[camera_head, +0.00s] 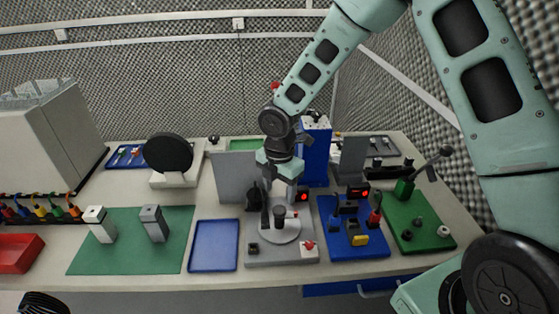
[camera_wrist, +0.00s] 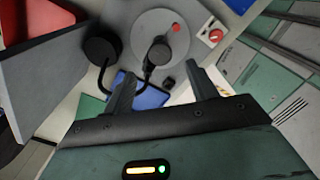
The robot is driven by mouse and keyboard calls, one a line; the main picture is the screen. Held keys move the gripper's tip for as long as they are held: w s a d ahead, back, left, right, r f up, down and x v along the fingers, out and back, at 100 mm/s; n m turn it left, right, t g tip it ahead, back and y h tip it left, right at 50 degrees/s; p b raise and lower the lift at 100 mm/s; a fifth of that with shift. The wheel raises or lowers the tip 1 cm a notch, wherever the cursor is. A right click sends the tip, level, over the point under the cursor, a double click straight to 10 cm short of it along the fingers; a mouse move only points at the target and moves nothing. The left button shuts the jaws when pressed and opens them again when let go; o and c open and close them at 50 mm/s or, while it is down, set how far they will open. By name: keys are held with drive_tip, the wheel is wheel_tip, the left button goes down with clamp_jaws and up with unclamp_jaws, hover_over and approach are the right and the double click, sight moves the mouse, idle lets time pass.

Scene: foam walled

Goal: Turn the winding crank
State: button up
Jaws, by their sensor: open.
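The winding station is a grey base (camera_head: 256,258) at the front middle of the bench. It carries a pale round disc (camera_head: 290,236) with an upright black knob (camera_head: 280,216), which looks like the crank's handle. In the wrist view the disc (camera_wrist: 178,42) has a red dot, and the black knob (camera_wrist: 160,53) shows ahead of the fingers. My gripper (camera_head: 277,208) points down above the disc. Its fingers (camera_wrist: 162,88) are spread with nothing held between them. I cannot tell whether a finger touches the knob; part of the station is hidden behind my gripper.
A red button (camera_head: 308,245) sits at the base's right corner. A blue station (camera_head: 375,249) and a green one (camera_head: 437,237) with a lever stand to the right. A grey panel (camera_head: 232,178) stands behind. An empty blue tray (camera_head: 214,246) lies left.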

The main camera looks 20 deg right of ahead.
sight(279, 210)
wheel_tip(279, 210, up, 11)
drive_tip(key=b, duration=0.1)
idle(0.6)
drive_tip(key=s+a+m+b, duration=0.2)
drive_tip(key=s+m, duration=0.6)
drive_tip(key=s, duration=0.5)
drive_tip(key=s+a+f+m+b, duration=0.1)
drive_tip(key=s+a+m, duration=0.3)
drive_tip(key=s+m, duration=0.4)
drive_tip(key=s+b, duration=0.1)
drive_tip(key=s, duration=0.5)
drive_tip(key=shift+a+y, duration=0.3)
drive_tip(key=shift+a, duration=0.05)
